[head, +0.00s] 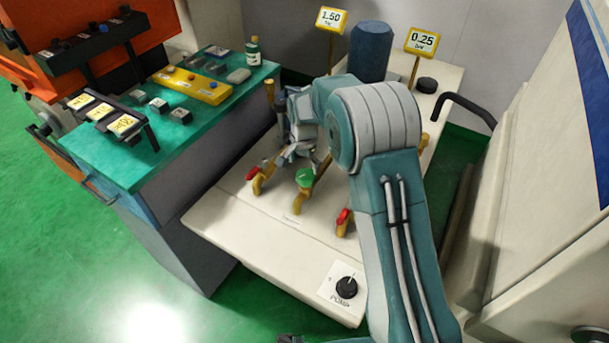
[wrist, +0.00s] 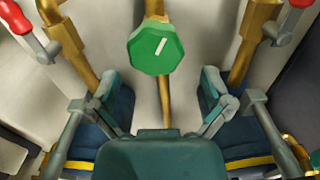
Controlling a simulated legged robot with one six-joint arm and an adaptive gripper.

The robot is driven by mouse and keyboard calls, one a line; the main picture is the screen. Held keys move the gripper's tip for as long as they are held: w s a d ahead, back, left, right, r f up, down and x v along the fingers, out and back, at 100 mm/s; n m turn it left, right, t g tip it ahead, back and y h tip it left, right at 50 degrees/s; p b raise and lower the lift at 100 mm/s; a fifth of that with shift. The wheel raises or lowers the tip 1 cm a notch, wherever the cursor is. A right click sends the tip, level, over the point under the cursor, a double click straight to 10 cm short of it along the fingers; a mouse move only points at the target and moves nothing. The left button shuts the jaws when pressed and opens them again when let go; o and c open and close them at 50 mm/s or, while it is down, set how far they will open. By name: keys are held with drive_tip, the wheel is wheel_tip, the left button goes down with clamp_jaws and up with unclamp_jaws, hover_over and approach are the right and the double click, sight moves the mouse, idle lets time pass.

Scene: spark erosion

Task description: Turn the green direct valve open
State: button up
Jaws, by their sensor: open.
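The green direct valve (head: 305,177) is a green faceted knob on a brass pipe, on the cream unit between two red-handled valves. In the wrist view the green knob (wrist: 156,48) shows face-on, with a white line slanting up to the right. My gripper (head: 300,152) is just behind the knob in the head view, partly hidden by my arm. In the wrist view my gripper (wrist: 160,88) is open, its two fingers spread wide below the knob on either side of its pipe. I see no finger touching the knob.
Red-handled valves stand left (head: 252,173) and right (head: 343,216) of the green one, close by. A black pump knob (head: 346,287) is at the front corner. Behind are a blue cylinder (head: 370,50) and yellow signs reading 1.50 (head: 331,19) and 0.25 (head: 422,42). A green-topped bench (head: 190,140) adjoins on the left.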

sight(306, 174)
drive_tip(key=f, duration=0.2)
drive_tip(key=d+f, duration=0.1)
drive_tip(key=f, duration=0.1)
drive_tip(key=shift+f, duration=0.35)
drive_tip(key=shift+a, duration=0.1)
drive_tip(key=shift+a, duration=0.1)
drive_tip(key=shift+a, duration=0.1)
drive_tip(key=shift+c, duration=0.9)
drive_tip(key=c, duration=0.6)
drive_tip(key=shift+c, duration=0.5)
